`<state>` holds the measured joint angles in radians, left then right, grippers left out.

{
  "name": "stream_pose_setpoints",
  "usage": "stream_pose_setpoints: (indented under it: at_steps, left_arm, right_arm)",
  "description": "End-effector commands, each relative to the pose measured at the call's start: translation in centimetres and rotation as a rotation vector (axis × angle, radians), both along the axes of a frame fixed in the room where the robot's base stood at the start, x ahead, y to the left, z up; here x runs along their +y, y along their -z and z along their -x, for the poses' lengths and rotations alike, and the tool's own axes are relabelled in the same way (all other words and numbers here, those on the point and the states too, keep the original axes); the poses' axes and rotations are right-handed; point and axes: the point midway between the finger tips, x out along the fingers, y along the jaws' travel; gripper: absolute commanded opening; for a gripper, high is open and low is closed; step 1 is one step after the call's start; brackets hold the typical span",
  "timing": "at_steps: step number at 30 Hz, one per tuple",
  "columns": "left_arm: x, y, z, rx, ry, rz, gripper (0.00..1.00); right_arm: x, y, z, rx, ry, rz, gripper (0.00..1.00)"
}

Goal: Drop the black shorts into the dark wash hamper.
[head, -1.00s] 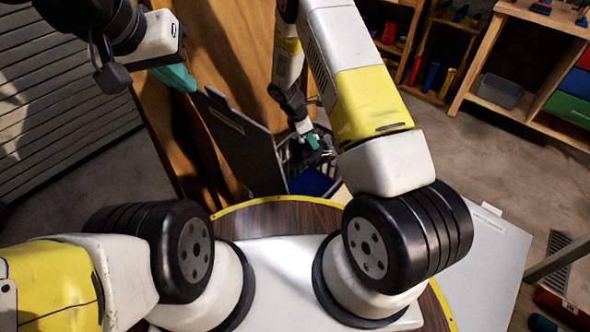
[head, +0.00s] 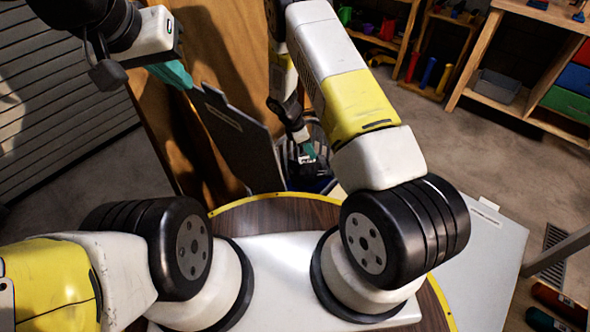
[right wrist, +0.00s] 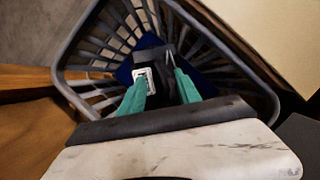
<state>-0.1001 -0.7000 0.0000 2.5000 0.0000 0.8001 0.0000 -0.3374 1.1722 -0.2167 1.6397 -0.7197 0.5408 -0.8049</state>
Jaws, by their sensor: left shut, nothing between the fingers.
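The hamper (right wrist: 72,60), a grey slatted basket, lies under my right gripper (right wrist: 158,72) in the right wrist view. Its two teal fingers stand apart and point down into the hamper. Dark cloth (right wrist: 163,90), likely the black shorts, shows between and below them, over something blue; I cannot tell its outline. In the head view my right gripper (head: 309,152) is over the hamper, with a dark shape (head: 318,136) around it. My left gripper (head: 174,75) is shut and empty at the upper left, far from the hamper.
A grey panel (head: 238,140) and wooden boards (head: 215,45) stand left of the hamper. Shelves with bins (head: 500,87) are at the upper right. Floor is clear between them.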

Motion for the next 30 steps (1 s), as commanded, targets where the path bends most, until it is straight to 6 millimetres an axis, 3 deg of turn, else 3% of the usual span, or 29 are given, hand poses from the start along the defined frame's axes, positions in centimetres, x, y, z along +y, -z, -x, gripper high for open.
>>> stream_pose_setpoints:
  at_steps: [11,22,30]
  left_arm:
    - [0.0,0.0,0.0,0.000,0.000,0.000,0.00]
    - [0.0,0.0,0.0,0.000,0.000,0.000,0.00]
    - [0.0,0.0,0.0,0.000,0.000,0.000,0.00]
  right_arm:
    - [0.2,-0.4,0.0,0.000,0.000,-0.001,0.43]
    - [2.4,-5.8,0.3,-0.002,-0.001,-0.001,0.43]
    - [3.0,-7.2,0.4,0.000,-0.001,0.000,0.43]
